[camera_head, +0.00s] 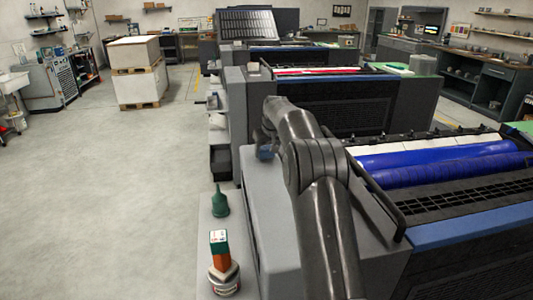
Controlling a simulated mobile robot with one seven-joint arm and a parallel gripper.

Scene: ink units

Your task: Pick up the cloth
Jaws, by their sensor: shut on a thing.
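A small blue cloth (265,153) shows at the far end of the light grey cover of the near press unit. My gripper (264,142) is right at it, mostly hidden behind my own dark arm. The gripper is shut on the cloth, of which only a small bunched part shows. I cannot tell whether the cloth still touches the surface below it.
A green funnel-shaped bottle (221,203) and an orange and green box on a round tin (222,270) stand on the ledge at the lower left. The press with blue rollers (440,165) fills the right.

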